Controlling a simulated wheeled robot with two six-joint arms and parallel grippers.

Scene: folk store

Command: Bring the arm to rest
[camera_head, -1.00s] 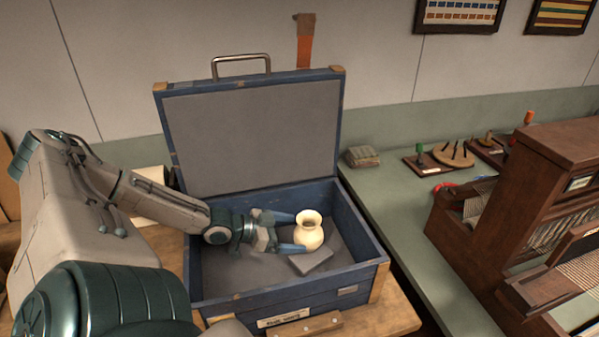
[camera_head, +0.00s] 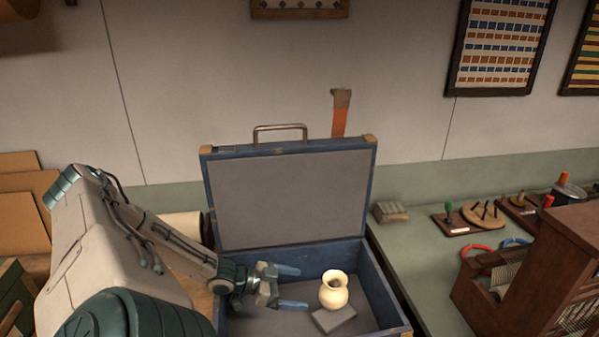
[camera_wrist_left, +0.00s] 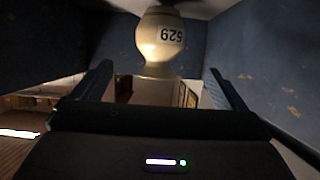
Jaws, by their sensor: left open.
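My left arm reaches in from the left in the head view. My left gripper (camera_head: 292,287) is open and empty, over the inside of an open blue case (camera_head: 391,296). A small cream vase (camera_head: 334,290) stands upright in the case, just right of the fingertips and apart from them. A grey block (camera_head: 334,319) lies by the vase's foot. In the left wrist view the vase (camera_wrist_left: 162,40) shows ahead of the two spread fingers with the number 529 on it, appearing upside down. My right gripper is not in view.
The case's raised lid (camera_head: 290,200) stands behind the gripper. A green counter (camera_head: 418,245) to the right holds a stack of grey-green pieces (camera_head: 391,212), small peg boards (camera_head: 483,215) and a wooden loom (camera_head: 540,275). Brown boards (camera_head: 25,205) lean at the left.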

